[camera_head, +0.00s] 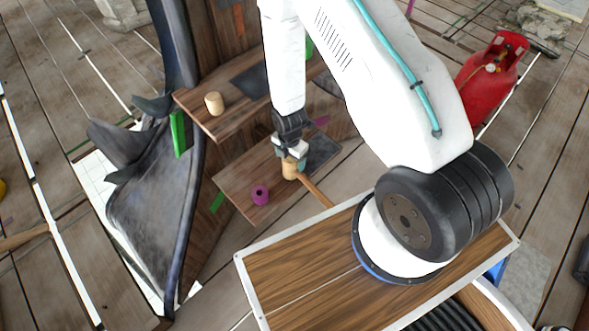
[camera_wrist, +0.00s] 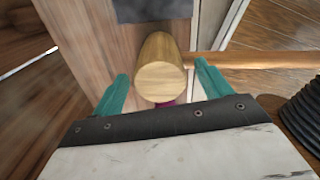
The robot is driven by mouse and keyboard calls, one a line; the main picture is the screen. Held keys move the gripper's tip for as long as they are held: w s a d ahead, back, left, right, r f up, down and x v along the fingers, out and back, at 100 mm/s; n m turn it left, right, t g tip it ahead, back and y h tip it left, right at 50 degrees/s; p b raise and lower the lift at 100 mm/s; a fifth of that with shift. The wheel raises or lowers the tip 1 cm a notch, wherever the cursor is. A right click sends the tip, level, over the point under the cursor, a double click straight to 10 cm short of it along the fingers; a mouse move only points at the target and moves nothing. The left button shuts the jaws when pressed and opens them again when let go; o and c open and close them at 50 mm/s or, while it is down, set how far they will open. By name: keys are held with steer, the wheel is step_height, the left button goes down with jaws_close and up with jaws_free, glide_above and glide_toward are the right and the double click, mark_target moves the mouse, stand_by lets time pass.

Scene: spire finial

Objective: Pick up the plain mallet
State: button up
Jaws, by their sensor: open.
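The plain mallet has a pale wooden cylindrical head (camera_head: 290,168) and a long brown handle (camera_head: 317,192). It lies on the lower wooden shelf, with the handle reaching out past the shelf edge toward the lower right. In the wrist view the mallet head (camera_wrist: 160,82) shows its round end, and the handle (camera_wrist: 255,60) runs off to the right. My gripper (camera_head: 291,157) is at the head. In the wrist view its teal fingers (camera_wrist: 162,75) are open, one on each side of the head, with visible gaps.
The lower shelf (camera_head: 240,178) also holds a magenta ring-shaped piece (camera_head: 260,195) and a dark plate (camera_head: 322,150). An upper shelf (camera_head: 192,107) above left carries a small wooden cylinder (camera_head: 214,103). A large dark curved structure (camera_head: 150,220) stands left. A red gas bottle (camera_head: 488,75) stands far right.

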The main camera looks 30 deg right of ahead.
steer(key=shift+f, duration=0.2)
steer(key=c, duration=1.2)
steer(key=shift+r, duration=0.15)
